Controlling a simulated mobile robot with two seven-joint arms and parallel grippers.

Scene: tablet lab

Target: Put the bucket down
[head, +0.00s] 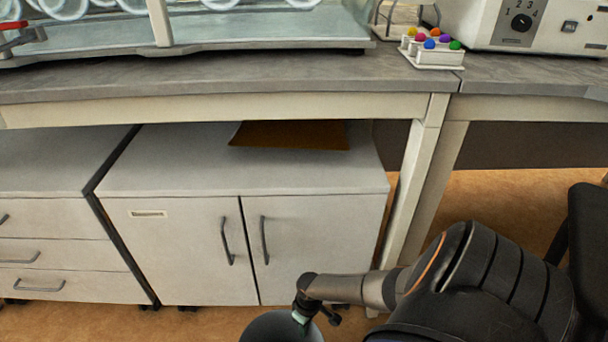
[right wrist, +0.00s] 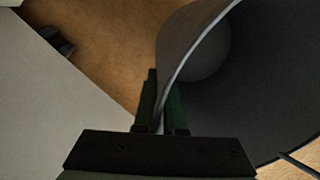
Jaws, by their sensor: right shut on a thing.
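The dark grey bucket (head: 278,330) is at the bottom edge of the head view, mostly cut off. My right gripper (head: 303,314) is shut on its wall at the rim. In the right wrist view the bucket (right wrist: 255,85) fills the right side, with its rounded inside showing. The two dark green fingers of my right gripper (right wrist: 164,95) lie on either side of the thin rim. I cannot tell whether the bucket touches the floor. My left gripper is not in view.
The tan floor (right wrist: 105,45) shows in the wrist view. A white cabinet (head: 185,250) with two doors stands close beyond the bucket, under a grey bench (head: 250,75). A dark chair (head: 590,225) is at the right edge. A rack of coloured balls (head: 440,55) stands on the bench.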

